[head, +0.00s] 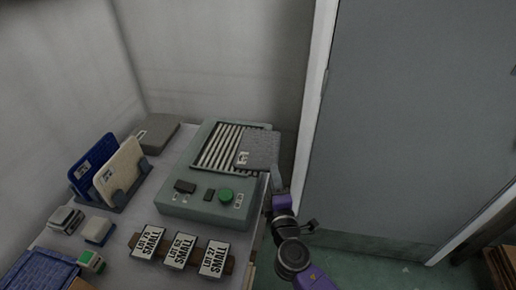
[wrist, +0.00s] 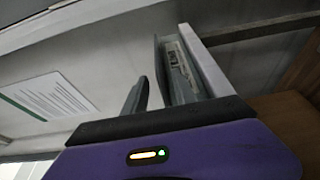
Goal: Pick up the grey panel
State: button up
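The grey panel (head: 262,147) is a flat, speckled square with a small white label near its left corner. In the head view it lies over the right part of the slatted grille on the green-grey machine (head: 180,210), reaching past the machine's right edge. My gripper (head: 276,182) is just below the panel's right corner, beside the machine. In the wrist view a grey, labelled surface (wrist: 176,68), apparently the panel, stands by the fingers. The left finger (wrist: 137,96) shows a gap to it, so my gripper looks open. Contact on the other side is unclear.
A blue panel (head: 92,163) and a cream panel (head: 120,170) stand in a dark rack at left. Several "SMALL" lot cards (head: 180,250) line the table front. A green button (head: 225,195) is on the machine. A grey door (head: 410,120) stands right; floor before it is clear.

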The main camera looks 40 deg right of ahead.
aim_at(271, 157)
jog(key=x, duration=0.2)
jog(key=shift+w+d, duration=0.2)
jog(key=shift+w, duration=0.1)
jog(key=p+x, duration=0.1)
jog(key=x, duration=0.4)
jog(key=shift+w+d, duration=0.25)
jog(key=shift+d, duration=0.05)
grip_shut()
